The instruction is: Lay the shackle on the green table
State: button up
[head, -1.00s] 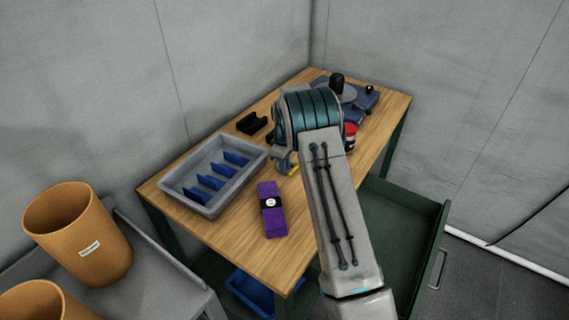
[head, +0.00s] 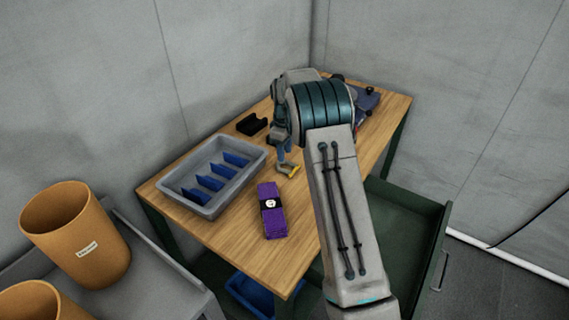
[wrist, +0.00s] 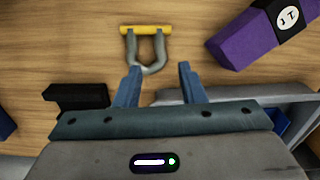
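The shackle is a small grey U with a yellow pin. It lies on the wooden tabletop and shows in the head view (head: 289,169) and at the top of the wrist view (wrist: 153,66). My gripper (wrist: 157,70) is open, its two blue fingers apart with nothing held. The rounded end of the shackle points toward the gap between the fingertips. In the head view my gripper (head: 283,157) is just beside the shackle, partly hidden by my arm. The table (head: 225,240) has a light wood top and dark green legs.
A grey tray (head: 205,210) with blue dividers is at the left, a purple box with a black band (head: 271,222) in front, and a black holder (head: 252,125) behind. A blue device (head: 369,100) is at the far right. An open green drawer (head: 400,215) sticks out at right.

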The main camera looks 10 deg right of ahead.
jog(key=s+r+m, duration=0.2)
jog(key=s+r, duration=0.3)
jog(key=r, duration=0.6)
jog(key=s+r+m+t, duration=0.25)
jog(key=s+r, duration=0.35)
jog(key=s, duration=0.6)
jog(key=s+f+m, duration=0.2)
jog(key=s+m, duration=0.4)
jog(key=s, duration=1.6)
jog(key=shift+s+f+t, duration=0.3)
jog(key=shift+s+t, duration=0.05)
jog(key=shift+t, duration=0.1)
